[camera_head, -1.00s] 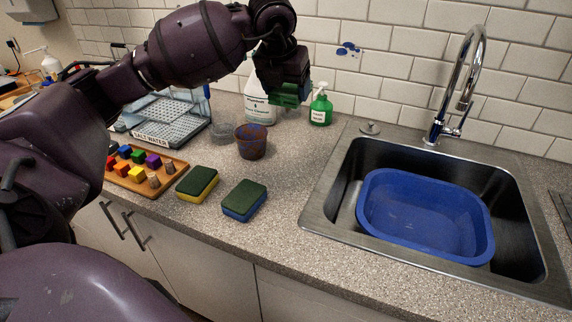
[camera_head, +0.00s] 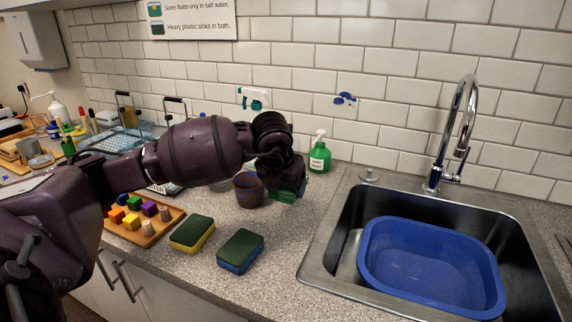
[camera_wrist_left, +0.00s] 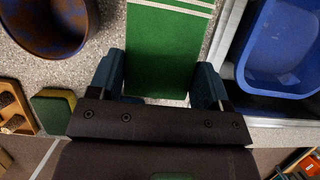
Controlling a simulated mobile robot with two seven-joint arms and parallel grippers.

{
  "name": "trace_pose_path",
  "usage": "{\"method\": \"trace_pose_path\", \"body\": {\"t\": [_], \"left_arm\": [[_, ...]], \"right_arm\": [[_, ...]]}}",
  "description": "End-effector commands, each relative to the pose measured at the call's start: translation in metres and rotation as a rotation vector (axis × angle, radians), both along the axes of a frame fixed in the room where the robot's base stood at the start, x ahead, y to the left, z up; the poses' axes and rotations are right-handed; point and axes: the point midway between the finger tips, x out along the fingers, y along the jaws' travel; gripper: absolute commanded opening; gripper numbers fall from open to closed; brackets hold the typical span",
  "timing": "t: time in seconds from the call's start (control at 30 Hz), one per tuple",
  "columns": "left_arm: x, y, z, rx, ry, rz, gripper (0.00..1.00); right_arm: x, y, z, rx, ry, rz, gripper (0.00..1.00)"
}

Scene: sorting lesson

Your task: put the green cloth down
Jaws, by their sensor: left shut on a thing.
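My left gripper (camera_head: 288,188) is over the counter, between the brown cup and the sink. It is shut on the green cloth (camera_head: 304,189), of which only a small edge shows beside the fingers in the head view. In the left wrist view the cloth (camera_wrist_left: 165,45) is flat and green with white stripes near its far end, held between the two fingers (camera_wrist_left: 160,82). I cannot tell whether the cloth touches the counter. My right gripper is not in view.
A brown and blue cup (camera_head: 248,190) stands close left of the gripper. A green soap bottle (camera_head: 320,157) stands behind it. Two sponges (camera_head: 192,233) (camera_head: 240,251) lie in front. The sink (camera_head: 330,233) with a blue basin (camera_head: 430,265) is right. Counter (camera_head: 290,235) in front is clear.

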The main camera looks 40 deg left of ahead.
Motion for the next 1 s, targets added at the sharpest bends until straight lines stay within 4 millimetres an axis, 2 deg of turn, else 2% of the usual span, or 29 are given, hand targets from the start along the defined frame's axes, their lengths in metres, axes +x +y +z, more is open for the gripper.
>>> {"method": "trace_pose_path", "body": {"t": [0.03, 0.1, 0.33, 0.5, 0.8, 0.83, 0.97, 1.0], "left_arm": [[0.000, 0.000, -0.015, -0.001, 0.006, 0.000, 0.45], [-0.001, 0.000, -0.029, 0.000, 0.005, 0.000, 0.45], [0.000, 0.000, -0.063, -0.001, 0.003, 0.001, 0.45], [0.000, 0.000, -0.073, -0.001, 0.000, 0.000, 0.45], [0.000, 0.000, -0.075, -0.001, -0.001, 0.000, 0.45], [0.000, 0.000, -0.075, -0.001, 0.000, 0.000, 0.76], [0.000, 0.000, -0.075, 0.000, 0.000, 0.000, 0.96], [0.000, 0.000, -0.075, 0.000, 0.000, 0.000, 0.97]], "right_arm": [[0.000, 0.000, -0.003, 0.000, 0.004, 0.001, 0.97], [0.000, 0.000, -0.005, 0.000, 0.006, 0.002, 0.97], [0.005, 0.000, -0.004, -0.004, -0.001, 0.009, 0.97], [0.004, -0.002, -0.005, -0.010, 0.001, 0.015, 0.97], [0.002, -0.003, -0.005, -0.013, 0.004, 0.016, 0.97], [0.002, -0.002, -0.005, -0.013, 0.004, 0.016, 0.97], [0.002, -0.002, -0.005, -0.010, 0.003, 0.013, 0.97], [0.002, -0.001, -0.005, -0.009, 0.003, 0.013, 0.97]]}}
